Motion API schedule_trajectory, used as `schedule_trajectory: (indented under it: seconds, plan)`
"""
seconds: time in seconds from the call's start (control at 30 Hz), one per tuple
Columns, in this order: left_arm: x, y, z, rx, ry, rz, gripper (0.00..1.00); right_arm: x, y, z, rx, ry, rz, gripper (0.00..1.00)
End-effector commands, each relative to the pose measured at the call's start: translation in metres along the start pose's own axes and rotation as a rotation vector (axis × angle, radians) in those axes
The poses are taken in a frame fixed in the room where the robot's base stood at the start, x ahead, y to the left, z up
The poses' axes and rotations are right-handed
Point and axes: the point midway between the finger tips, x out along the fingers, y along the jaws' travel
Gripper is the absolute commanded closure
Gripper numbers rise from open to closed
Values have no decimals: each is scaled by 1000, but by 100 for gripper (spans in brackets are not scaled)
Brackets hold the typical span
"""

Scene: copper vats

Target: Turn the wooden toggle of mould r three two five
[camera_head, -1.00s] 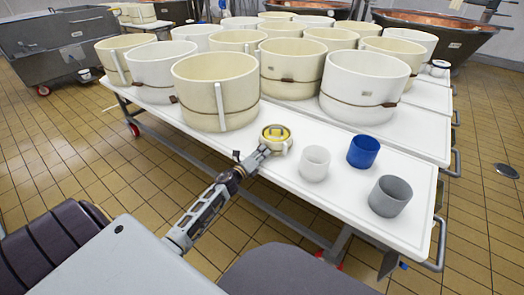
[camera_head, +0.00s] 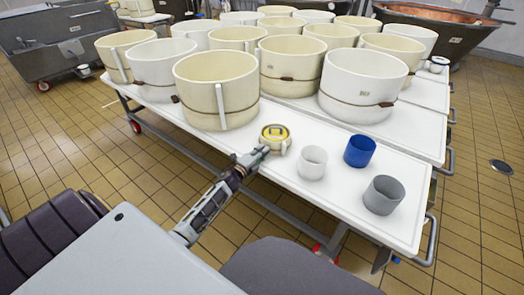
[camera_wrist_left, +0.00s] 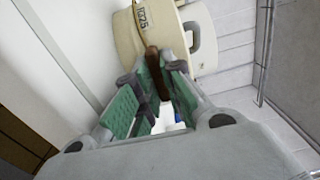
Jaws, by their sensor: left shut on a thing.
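My left gripper (camera_head: 262,151) reaches the mould's near left side. In the left wrist view its green-padded fingers (camera_wrist_left: 160,85) are shut on the toggle. The toggle is too small to see in the head view. My right gripper is not in view.
A white cup (camera_head: 312,163), a blue cup (camera_head: 359,151) and a grey cup (camera_head: 383,195) stand right of the small mould. Several large cream and white moulds (camera_head: 216,90) stand close behind. The table's bare front edge (camera_head: 335,205) is clear.

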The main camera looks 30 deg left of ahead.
Motion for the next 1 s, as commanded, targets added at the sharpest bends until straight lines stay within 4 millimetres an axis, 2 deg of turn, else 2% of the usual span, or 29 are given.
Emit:
schedule_trajectory:
  seconds: [0.57, 0.6, 0.73, 1.0]
  plan:
    - [0, 0, 0, -48, 0, 1, 100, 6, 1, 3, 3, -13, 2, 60]
    - [0, 0, 0, -48, 0, 1, 86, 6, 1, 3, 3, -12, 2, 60]
    - [0, 0, 0, -47, 0, 1, 69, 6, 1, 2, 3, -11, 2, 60]
    - [0, 0, 0, -46, 0, 1, 68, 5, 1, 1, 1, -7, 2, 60]
